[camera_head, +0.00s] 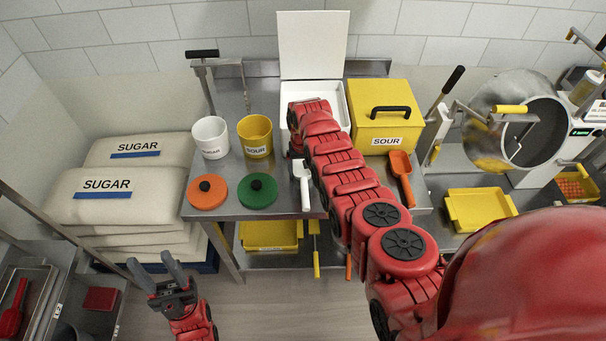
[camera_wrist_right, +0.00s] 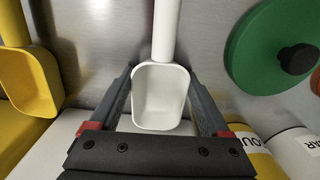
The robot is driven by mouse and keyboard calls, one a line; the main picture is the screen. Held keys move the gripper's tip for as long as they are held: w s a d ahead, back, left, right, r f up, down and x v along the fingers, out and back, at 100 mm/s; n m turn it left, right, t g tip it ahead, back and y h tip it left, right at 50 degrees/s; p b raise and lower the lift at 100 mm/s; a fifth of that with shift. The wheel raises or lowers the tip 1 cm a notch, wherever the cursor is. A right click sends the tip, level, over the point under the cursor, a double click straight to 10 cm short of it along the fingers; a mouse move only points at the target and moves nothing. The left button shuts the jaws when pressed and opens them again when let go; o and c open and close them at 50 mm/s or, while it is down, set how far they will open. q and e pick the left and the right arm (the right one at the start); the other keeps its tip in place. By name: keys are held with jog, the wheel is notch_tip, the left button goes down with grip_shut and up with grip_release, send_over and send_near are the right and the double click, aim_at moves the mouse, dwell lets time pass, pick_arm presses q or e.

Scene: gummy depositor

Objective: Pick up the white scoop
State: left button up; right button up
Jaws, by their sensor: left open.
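The white scoop (camera_head: 305,188) lies on the steel table with its handle toward the front edge, in the head view. My right arm partly covers it there. In the right wrist view the scoop's bowl (camera_wrist_right: 160,98) shows between the spread fingers of my right gripper (camera_wrist_right: 162,72), one finger on each side. I cannot tell whether either finger touches it. The handle runs away past the fingertips. My left gripper (camera_head: 166,271) is open and empty at the lower left, away from the table.
Orange (camera_head: 207,192) and green (camera_head: 257,190) lids lie left of the scoop. White (camera_head: 211,138) and yellow (camera_head: 255,136) cups stand behind them. A yellow scoop (camera_wrist_right: 35,82) lies close beside, and an orange scoop (camera_head: 401,176) farther right. A yellow SOUR bin (camera_head: 385,122) stands behind.

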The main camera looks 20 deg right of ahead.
jog(key=c, duration=0.7)
jog(key=shift+o, duration=0.2)
jog(key=shift+r, duration=0.2)
